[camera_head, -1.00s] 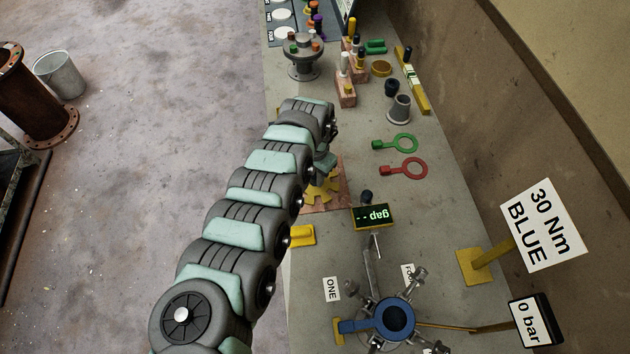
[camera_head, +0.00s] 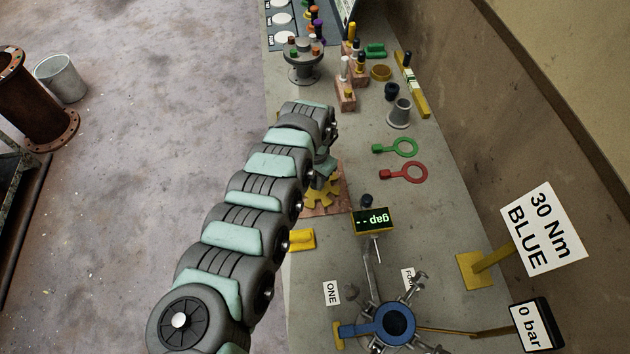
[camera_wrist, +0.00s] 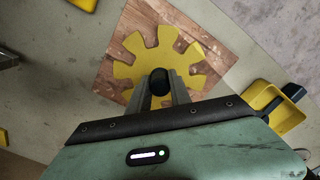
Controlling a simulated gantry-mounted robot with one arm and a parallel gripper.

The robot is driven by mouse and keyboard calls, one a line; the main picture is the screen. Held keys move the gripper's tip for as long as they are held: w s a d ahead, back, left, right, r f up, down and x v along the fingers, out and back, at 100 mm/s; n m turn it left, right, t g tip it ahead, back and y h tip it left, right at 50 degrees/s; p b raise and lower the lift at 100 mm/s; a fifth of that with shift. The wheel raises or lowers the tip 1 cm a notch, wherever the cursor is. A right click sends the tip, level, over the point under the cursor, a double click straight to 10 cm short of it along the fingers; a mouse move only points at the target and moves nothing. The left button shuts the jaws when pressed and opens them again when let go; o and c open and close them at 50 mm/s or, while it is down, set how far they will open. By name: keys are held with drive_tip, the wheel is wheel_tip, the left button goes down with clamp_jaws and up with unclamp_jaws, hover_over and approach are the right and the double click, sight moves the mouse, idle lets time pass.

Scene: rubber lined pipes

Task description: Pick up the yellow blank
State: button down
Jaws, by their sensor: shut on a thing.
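The yellow blank is a flat disc with square notches around its rim and a black knob at its centre. In the wrist view the yellow blank (camera_wrist: 185,62) shows over a reddish-brown wooden board (camera_wrist: 205,30). My gripper (camera_wrist: 161,90) is shut on the black knob (camera_wrist: 160,79). In the head view the yellow blank (camera_head: 318,192) shows partly past my arm, over the board (camera_head: 340,198); my arm hides the rest. I cannot tell whether the blank touches the board or is slightly above it.
Red (camera_head: 410,172) and green (camera_head: 403,147) ring tools lie to the right.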

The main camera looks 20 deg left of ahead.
wheel_tip(320, 180, up, 19)
wheel_tip(320, 180, up, 6)
drive_tip(key=p, duration=0.1)
hover_over(315, 178)
drive_tip(key=shift+f, duration=0.2)
idle(0.4)
drive_tip(key=shift+d, duration=0.1)
idle(0.8)
